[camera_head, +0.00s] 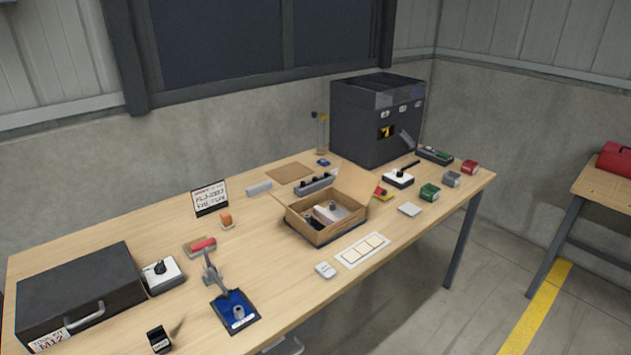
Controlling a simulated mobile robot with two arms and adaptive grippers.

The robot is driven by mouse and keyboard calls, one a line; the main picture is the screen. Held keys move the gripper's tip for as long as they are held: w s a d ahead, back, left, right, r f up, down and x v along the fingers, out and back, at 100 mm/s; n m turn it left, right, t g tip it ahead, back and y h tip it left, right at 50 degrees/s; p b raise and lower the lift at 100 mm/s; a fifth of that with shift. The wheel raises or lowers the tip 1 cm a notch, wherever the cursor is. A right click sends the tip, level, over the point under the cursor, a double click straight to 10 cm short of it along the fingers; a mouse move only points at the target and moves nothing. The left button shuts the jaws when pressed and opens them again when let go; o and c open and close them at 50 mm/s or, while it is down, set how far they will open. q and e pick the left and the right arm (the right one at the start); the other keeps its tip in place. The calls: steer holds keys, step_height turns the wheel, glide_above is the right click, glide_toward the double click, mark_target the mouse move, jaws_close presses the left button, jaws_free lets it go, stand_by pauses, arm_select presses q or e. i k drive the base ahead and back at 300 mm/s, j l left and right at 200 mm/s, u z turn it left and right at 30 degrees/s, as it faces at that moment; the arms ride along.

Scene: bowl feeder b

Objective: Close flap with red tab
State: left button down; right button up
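An open cardboard box (313,231) stands near the middle of the workbench, with small parts inside. Its back right flap (353,182) stands raised and tilted outward, and a smaller flap spreads out at its left. A small red and yellow piece (381,192) shows right beside the raised flap; I cannot tell whether it is a tab on the flap or a separate thing behind it. Neither of my grippers can be made out in the head view.
A dark machine (366,125) stands behind the box. A white card (363,250) lies in front of it. A black case (82,290) and a blue plate with a stand (245,318) are at left. A pale grey shape (284,346) at the bottom edge is unclear.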

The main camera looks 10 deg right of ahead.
mark_target(354, 180)
steer(key=i+l+u, duration=0.1)
steer(key=l+u, duration=0.3)
steer(key=l, duration=0.35)
steer(key=l+u, duration=0.45)
steer(key=l, duration=0.25)
